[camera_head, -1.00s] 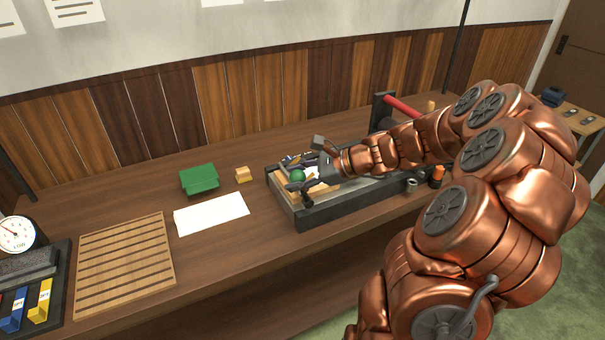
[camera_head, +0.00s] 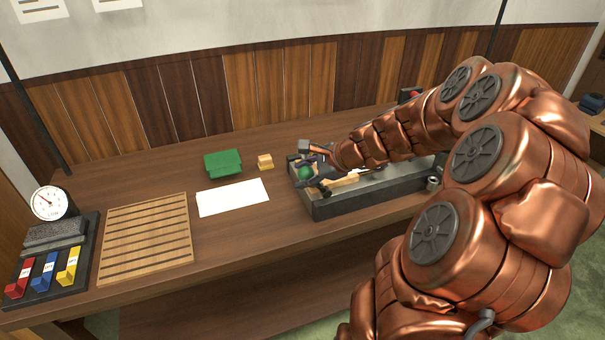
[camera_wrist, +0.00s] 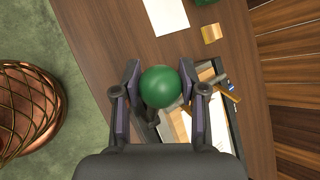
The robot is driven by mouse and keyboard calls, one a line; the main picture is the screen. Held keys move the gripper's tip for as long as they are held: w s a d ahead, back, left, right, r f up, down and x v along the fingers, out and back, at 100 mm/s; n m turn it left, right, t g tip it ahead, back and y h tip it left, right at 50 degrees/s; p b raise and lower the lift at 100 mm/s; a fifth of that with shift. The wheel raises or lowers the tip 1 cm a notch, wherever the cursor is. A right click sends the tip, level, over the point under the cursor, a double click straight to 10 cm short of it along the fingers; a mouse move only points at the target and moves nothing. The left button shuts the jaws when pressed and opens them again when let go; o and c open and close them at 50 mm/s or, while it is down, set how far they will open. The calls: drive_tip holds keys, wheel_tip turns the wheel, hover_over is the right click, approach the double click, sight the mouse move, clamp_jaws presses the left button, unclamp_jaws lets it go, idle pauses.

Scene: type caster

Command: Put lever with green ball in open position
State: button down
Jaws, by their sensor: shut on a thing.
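The green ball (camera_head: 305,173) is the knob of the lever, at the left end of the long dark-framed caster (camera_head: 375,197) in the head view. In the wrist view the ball (camera_wrist: 164,87) sits between the two finger pads. My gripper (camera_wrist: 160,80) is shut on it; it also shows in the head view (camera_head: 309,171). A dark piece of the lever shaft (camera_wrist: 152,115) shows below the ball in the wrist view. The rest of the lever is hidden by my gripper and arm.
A white sheet (camera_head: 232,197), a green box (camera_head: 223,163) and a small wooden block (camera_head: 265,162) lie left of the caster. Further left are a slatted board (camera_head: 146,240), a dial gauge (camera_head: 48,203) and a tray of coloured pieces (camera_head: 50,265).

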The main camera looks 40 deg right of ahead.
drive_tip(key=shift+a+f, duration=0.1)
drive_tip(key=c, duration=0.6)
unclamp_jaws()
drive_tip(key=shift+c, duration=0.2)
drive_tip(key=v, duration=1.2)
drive_tip(key=shift+w+a, duration=0.1)
drive_tip(key=shift+a, duration=0.05)
